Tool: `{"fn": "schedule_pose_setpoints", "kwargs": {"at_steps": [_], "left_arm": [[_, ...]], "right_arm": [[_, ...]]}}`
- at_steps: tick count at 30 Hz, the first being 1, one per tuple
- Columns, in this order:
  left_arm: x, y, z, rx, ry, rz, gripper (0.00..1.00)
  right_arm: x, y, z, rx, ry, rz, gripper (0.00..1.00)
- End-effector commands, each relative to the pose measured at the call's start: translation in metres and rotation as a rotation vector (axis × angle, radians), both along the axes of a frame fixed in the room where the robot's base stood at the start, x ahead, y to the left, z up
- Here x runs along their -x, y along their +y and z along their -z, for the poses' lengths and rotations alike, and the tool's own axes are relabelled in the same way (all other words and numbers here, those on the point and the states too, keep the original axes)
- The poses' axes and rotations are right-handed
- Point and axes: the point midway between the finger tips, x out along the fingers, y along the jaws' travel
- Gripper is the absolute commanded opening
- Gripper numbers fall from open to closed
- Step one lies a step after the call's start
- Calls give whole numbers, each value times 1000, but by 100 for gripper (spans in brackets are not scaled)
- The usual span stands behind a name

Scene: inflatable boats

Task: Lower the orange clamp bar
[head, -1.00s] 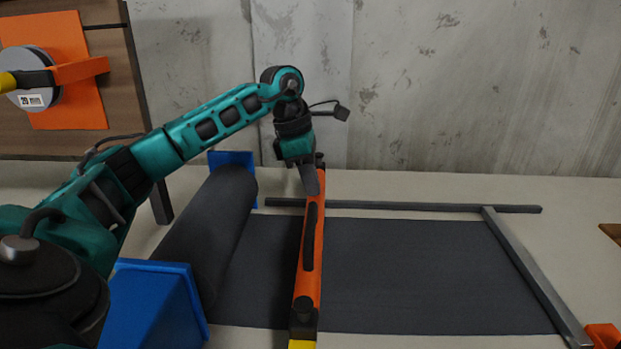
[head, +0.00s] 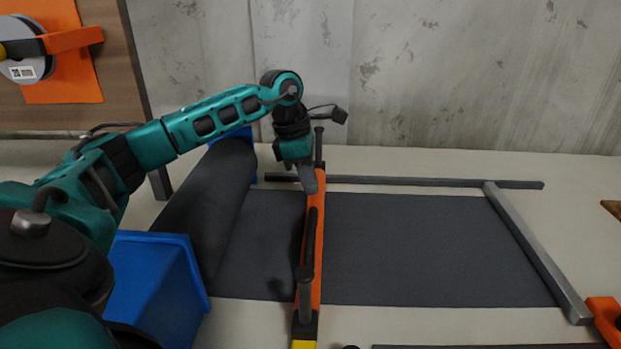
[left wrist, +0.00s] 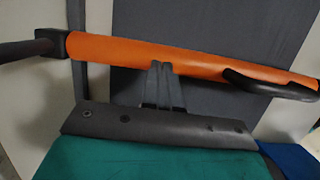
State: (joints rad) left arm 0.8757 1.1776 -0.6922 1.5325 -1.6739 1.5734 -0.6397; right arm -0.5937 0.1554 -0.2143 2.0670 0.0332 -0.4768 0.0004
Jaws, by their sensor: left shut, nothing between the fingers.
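The orange clamp bar (head: 315,250) lies across the dark fabric sheet, running from front to back in the head view. A dark handle (head: 310,238) runs along its top. A dark post stands up at its far end (head: 319,150) and another at its near end (head: 305,290). My left gripper (head: 309,184) points down at the bar's far part, its fingers shut and empty. In the left wrist view the bar (left wrist: 190,58) crosses the picture, with the closed fingertips (left wrist: 160,72) at its edge. Whether the bar touches the fabric cannot be told. My right gripper is out of view.
The dark fabric (head: 430,250) comes from a roll (head: 195,210) with blue supports (head: 155,285) on the left. Grey rails frame it at the back (head: 420,182) and right (head: 535,250). An orange part (head: 606,318) sits at the lower right. A concrete wall stands behind.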

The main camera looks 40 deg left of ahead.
Motion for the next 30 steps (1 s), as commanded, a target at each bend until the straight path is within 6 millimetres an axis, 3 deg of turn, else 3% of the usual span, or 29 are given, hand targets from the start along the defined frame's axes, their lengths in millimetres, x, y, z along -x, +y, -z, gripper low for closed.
{"fn": "schedule_pose_setpoints", "kwargs": {"at_steps": [1,4,15,21,30], "left_arm": [[1,1,-17,-1,-4,-1,0],[3,3,-37,-2,-10,-3,0],[15,19,-110,1,-16,-4,0],[18,22,-126,1,-14,-4,0],[19,23,-127,1,-13,-4,0]], "right_arm": [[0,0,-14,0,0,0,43],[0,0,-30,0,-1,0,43],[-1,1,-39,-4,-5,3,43],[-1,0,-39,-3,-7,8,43],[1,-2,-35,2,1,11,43]]}}
